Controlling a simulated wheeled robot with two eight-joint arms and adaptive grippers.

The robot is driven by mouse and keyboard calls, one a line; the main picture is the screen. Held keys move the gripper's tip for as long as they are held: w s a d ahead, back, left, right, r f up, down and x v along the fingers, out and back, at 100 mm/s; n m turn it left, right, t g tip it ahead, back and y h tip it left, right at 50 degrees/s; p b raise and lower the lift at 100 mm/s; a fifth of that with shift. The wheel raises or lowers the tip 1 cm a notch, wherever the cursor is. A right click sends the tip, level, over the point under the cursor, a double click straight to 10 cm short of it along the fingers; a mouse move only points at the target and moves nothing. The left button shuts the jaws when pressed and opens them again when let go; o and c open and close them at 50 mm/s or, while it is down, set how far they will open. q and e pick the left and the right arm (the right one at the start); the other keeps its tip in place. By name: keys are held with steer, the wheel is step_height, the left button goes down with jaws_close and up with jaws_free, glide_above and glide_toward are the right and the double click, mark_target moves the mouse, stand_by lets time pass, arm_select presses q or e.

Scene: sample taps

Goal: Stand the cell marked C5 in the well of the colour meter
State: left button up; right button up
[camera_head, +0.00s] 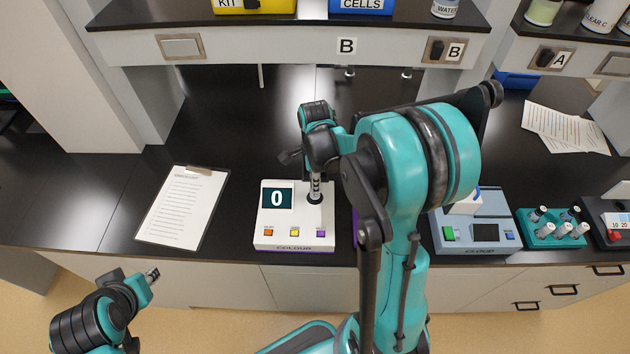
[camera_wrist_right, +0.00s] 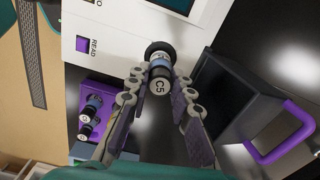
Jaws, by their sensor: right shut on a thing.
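The colour meter (camera_head: 270,240) is a white box with a dark display reading 0 and orange, yellow and purple buttons. Its well is a black ring (camera_head: 314,199), also at the top middle of the right wrist view (camera_wrist_right: 159,48). My right gripper (camera_head: 315,178) points down over the well. It is shut on the cell marked C5 (camera_wrist_right: 160,84), whose marked cap faces the wrist camera. The cell's far end lines up with the ring; I cannot tell how deep it sits. My left gripper (camera_head: 152,275) is in front of the bench, far from the meter; its jaws are too small to judge.
A purple rack (camera_wrist_right: 84,92) with cells stands beside the meter. A dark box with a purple handle (camera_wrist_right: 283,150) is close to my right fingers. A clipboard (camera_head: 184,207) lies left. A blue-grey device (camera_head: 475,240) and a teal rack (camera_head: 550,241) with several cells stand right.

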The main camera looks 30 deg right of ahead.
steer(key=shift+f, duration=0.15)
steer(key=shift+f+b, duration=0.6)
steer(key=shift+f, duration=0.1)
stand_by(0.3)
steer(key=shift+f+b, duration=0.7)
steer(key=shift+b, duration=0.05)
steer(key=shift+r, duration=0.1)
steer(key=o, duration=1.6)
steer(key=shift+o, duration=0.2)
steer(key=shift+r, duration=0.1)
